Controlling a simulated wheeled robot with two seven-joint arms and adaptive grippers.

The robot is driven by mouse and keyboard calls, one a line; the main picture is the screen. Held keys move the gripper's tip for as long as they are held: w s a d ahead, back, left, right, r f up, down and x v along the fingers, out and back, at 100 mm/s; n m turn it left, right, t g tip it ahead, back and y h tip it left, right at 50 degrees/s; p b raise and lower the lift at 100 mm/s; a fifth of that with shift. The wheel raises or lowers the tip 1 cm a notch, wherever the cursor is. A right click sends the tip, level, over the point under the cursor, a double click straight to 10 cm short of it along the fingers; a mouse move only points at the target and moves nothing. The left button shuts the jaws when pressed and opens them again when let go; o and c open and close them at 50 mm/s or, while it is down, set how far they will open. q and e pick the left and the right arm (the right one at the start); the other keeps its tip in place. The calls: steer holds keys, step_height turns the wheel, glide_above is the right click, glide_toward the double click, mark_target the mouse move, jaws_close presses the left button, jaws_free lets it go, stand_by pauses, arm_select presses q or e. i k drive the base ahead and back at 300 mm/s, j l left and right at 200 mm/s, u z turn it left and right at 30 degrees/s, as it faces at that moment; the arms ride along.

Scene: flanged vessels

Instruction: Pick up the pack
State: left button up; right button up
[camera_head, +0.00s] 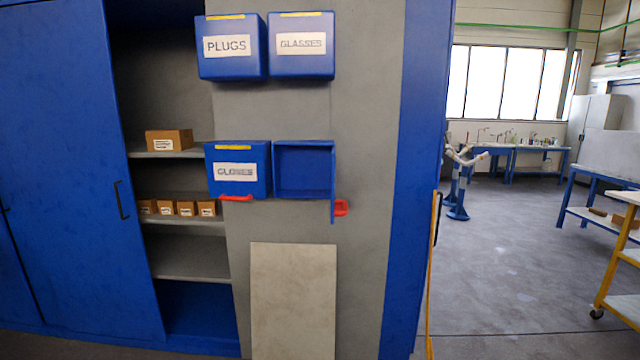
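A larger brown cardboard box (169,140) with a white label sits on the upper shelf of the open blue cabinet at left. Several small brown cardboard boxes (186,208) with white labels stand in a row on the shelf below it. I cannot tell which of these is the pack. Neither of my grippers shows in the head view.
Blue wall boxes labelled PLUGS (231,62), GLASSES (302,58) and GLOVES (238,185) hang right of the shelves. An open blue box (304,170) looks empty. A pale panel (293,310) leans below. Open floor (500,270) lies at right, beside a yellow cart (622,262).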

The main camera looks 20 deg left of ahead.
mark_target(166, 207)
steer(key=i+l+u, duration=0.15)
steer(key=l+u, duration=0.3)
steer(key=l, duration=0.2)
steer(key=l+u, duration=0.5)
steer(key=l, duration=0.2)
steer(key=l+u, duration=0.35)
steer(key=l, duration=0.5)
steer(key=l+u, duration=0.3)
steer(key=l, duration=0.6)
steer(key=k+l+u, duration=0.1)
steer(key=l+u, duration=0.25)
steer(key=l, duration=0.5)
steer(key=i+j, duration=0.6)
